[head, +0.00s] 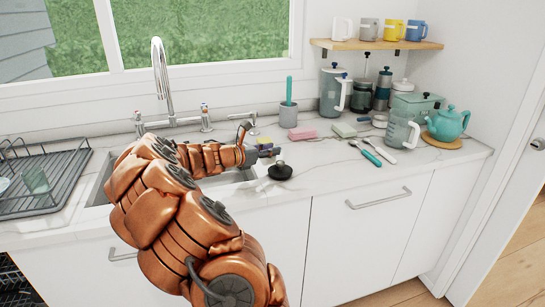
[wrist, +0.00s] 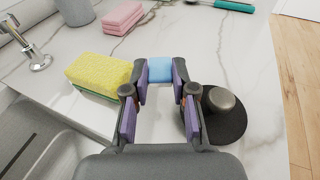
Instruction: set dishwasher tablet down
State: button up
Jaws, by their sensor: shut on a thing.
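The dishwasher tablet (wrist: 160,70) is a small light-blue block between my fingertips in the wrist view. My gripper (wrist: 160,78) is shut on it, with purple pads on both sides. Marble countertop (wrist: 185,42) lies below and beyond the tablet. I cannot tell whether the tablet touches it. In the head view my gripper (head: 266,153) is low over the counter at the sink's right edge. The tablet is too small to make out clearly there.
A yellow-green sponge (wrist: 98,72) is close on the left, and a dark round stopper with a knob (wrist: 220,104) close on the right. A pink sponge (wrist: 122,17) lies farther back. The sink (head: 98,188) is on the left. Teal-handled utensils (head: 370,157) lie farther right.

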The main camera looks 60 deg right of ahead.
aim_at(272, 162)
jog(key=shift+d+f, duration=0.2)
jog(key=shift+d, duration=0.9)
jog(key=shift+f, duration=1.7)
jog(key=shift+f, duration=0.15)
jog(key=o, duration=0.5)
jog(key=shift+o, duration=0.2)
jog(key=shift+w+a+r, duration=0.1)
jog(key=shift+a+r, duration=0.05)
jog(key=shift+r, duration=0.1)
jog(key=p+v, duration=0.4)
jog(key=v, duration=0.7)
jog(key=shift+a, duration=0.3)
jog(key=shift+w, duration=0.15)
